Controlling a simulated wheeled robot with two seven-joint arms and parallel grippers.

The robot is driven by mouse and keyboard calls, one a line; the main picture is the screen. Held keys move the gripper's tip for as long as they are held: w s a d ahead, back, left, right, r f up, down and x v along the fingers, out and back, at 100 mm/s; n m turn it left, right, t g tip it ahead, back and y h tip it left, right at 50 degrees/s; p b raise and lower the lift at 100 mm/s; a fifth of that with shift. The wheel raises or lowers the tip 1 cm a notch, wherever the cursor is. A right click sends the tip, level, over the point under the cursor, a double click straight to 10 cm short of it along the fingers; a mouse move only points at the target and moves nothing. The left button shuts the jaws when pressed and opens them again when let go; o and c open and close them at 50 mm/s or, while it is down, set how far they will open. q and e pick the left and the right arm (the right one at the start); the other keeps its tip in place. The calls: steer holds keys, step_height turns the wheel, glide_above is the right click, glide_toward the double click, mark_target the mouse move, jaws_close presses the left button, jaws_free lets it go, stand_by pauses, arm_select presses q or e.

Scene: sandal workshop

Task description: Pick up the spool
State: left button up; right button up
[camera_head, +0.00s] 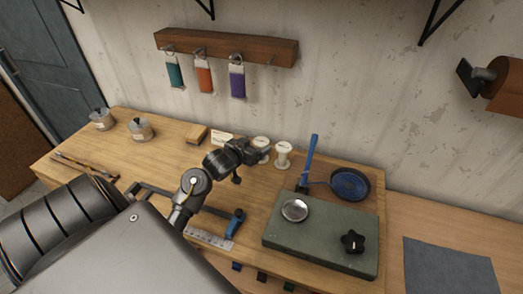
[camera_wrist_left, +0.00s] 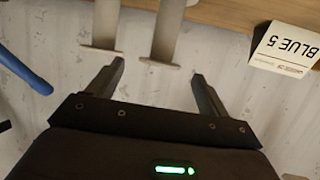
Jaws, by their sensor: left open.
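Two pale spools stand near the back edge of the wooden table. The left spool (camera_head: 262,141) is partly hidden by my left gripper; the right spool (camera_head: 283,155) stands clear of it. My left gripper (camera_head: 262,158) is low over the table in front of the left spool. In the left wrist view, my open fingers (camera_wrist_left: 158,70) point toward that spool (camera_wrist_left: 166,28), whose flange lies near the gap between the fingertips. I cannot tell whether either finger touches a spool. My right gripper is not in view.
A blue-handled tool (camera_head: 309,160), a blue round dish (camera_head: 350,184) and a green slab (camera_head: 320,245) lie to the right. Jars (camera_head: 140,129) stand at left.

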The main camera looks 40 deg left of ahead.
mark_target(260, 143)
arm_select(q)
steer(key=shift+w+p, duration=0.35)
steer(key=shift+w, duration=0.05)
steer(key=x, duration=0.3)
steer(key=shift+w+f+p, duration=0.3)
steer(key=shift+f+p, duration=0.05)
steer(key=shift+p, duration=0.05)
steer(key=shift+w+a+f, duration=0.1)
steer(key=shift+w+f, duration=0.05)
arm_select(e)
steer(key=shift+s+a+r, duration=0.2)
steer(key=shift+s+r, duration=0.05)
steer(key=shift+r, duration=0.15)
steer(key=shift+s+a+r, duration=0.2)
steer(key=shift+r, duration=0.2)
arm_select(q)
steer(key=shift+c, duration=0.5)
steer(key=c, duration=0.7)
steer(key=shift+c, duration=1.3)
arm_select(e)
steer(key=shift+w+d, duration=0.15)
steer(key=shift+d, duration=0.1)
